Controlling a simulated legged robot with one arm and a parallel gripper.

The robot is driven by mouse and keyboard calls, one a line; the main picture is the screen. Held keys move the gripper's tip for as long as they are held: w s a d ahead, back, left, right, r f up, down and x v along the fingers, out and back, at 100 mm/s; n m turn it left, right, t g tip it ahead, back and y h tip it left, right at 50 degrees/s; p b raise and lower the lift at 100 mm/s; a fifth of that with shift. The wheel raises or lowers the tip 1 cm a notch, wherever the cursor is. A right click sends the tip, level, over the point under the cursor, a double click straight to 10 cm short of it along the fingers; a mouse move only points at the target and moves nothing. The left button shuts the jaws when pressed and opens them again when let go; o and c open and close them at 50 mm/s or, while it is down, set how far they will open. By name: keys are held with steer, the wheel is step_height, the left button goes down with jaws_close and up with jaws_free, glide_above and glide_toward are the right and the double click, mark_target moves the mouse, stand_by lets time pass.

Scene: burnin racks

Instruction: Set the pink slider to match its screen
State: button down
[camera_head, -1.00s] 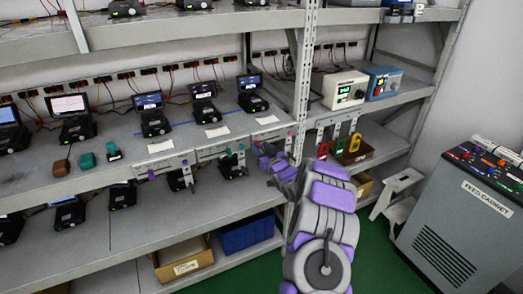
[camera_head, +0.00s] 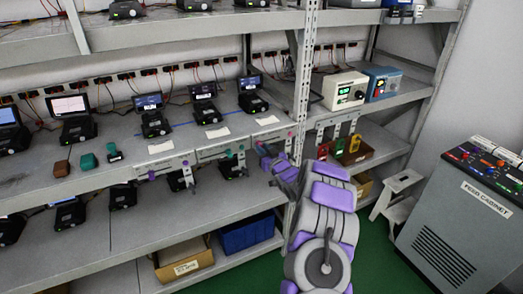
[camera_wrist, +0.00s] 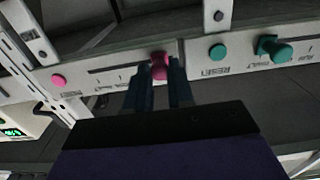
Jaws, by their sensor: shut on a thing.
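The pink slider knob (camera_wrist: 159,62) sits on the front-edge panel, at the right end of the visible slot in the wrist view. My gripper (camera_wrist: 159,78) is shut on it, one dark finger on each side. In the head view my gripper (camera_head: 266,161) reaches the shelf edge at the pink panel and mostly hides the knob. The panel's pink reset button (camera_wrist: 58,80) is left of the slot in the wrist view. The screen (camera_head: 250,83) above this panel is lit, but its text is too small to read. The panel lettering appears upside down in the wrist view.
The neighbouring panel has a teal button (camera_wrist: 217,52) and teal knob (camera_wrist: 270,48), close to the fingers. A rack post (camera_head: 304,80) stands right of the panel. Paper cards (camera_head: 266,120) lie on the shelf. A feed cabinet (camera_head: 465,205) and step stool (camera_head: 398,195) stand at right.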

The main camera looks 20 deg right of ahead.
steer(key=shift+d+r+p, duration=0.15)
steer(key=shift+d+p, duration=0.5)
steer(key=shift+d, duration=0.8)
steer(key=c, duration=1)
jaws_free()
steer(key=shift+a, duration=0.1)
steer(key=shift+s, duration=0.1)
steer(key=s, duration=0.5)
steer(key=s+p, duration=0.1)
steer(key=s, duration=0.5)
steer(key=s+p, duration=0.1)
steer(key=s, duration=0.5)
steer(key=shift+d+f, duration=0.2)
steer(key=shift+d, duration=0.15)
steer(key=shift+a, duration=0.1)
